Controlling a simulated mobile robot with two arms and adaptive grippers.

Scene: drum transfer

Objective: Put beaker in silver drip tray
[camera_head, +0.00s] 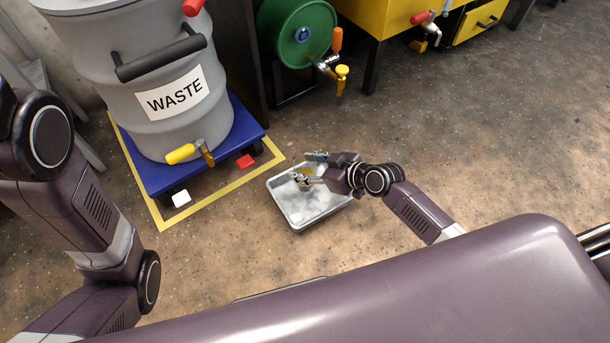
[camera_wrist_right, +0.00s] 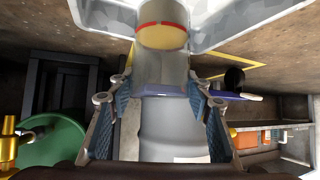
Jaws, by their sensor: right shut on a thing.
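The silver drip tray (camera_head: 312,207) lies on the floor in the middle of the head view, and its pale surface also shows at the top of the right wrist view (camera_wrist_right: 95,12). My right gripper (camera_head: 308,170) is over the tray, shut on the beaker (camera_head: 302,177). In the right wrist view the clear beaker (camera_wrist_right: 162,65) stands between the two fingers, with a red line and yellowish contents at its far end. That end overlaps the tray; I cannot tell whether it touches. My left arm shows at the left, but its gripper is out of view.
A grey WASTE drum (camera_head: 135,75) stands on a blue platform (camera_head: 222,132) left of the tray, inside a yellow floor line. A green drum (camera_head: 290,30) with a tap and a yellow cabinet (camera_head: 385,15) are behind. The floor to the right is clear.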

